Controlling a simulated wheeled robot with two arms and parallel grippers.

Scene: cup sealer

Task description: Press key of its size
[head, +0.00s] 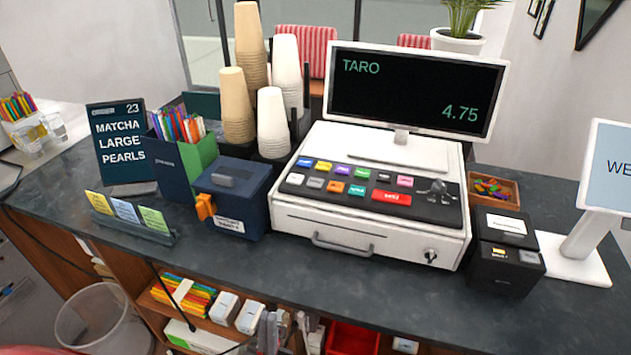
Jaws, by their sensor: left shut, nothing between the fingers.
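The cash register (372,231) stands on the dark counter. Its key panel has blue (304,162), yellow (323,166), purple (342,170), green (362,173), black (384,177) and pink (405,181) keys behind. In front are white (295,179), grey (315,183), orange (335,187), teal (357,190) and wide red (391,197) keys. Key labels are too small to read. The display (415,90) reads TARO 4.75. The order sign (120,143) reads 23, MATCHA, LARGE, PEARLS. My left gripper (272,327) seems to be the grey shape low in front of the counter, away from the keys, shut and empty.
A blue box (238,195) with an orange part stands left of the register, cup stacks (270,115) behind it. A black device (505,255) and a wooden tray (493,189) are at right. The space above the keys is clear.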

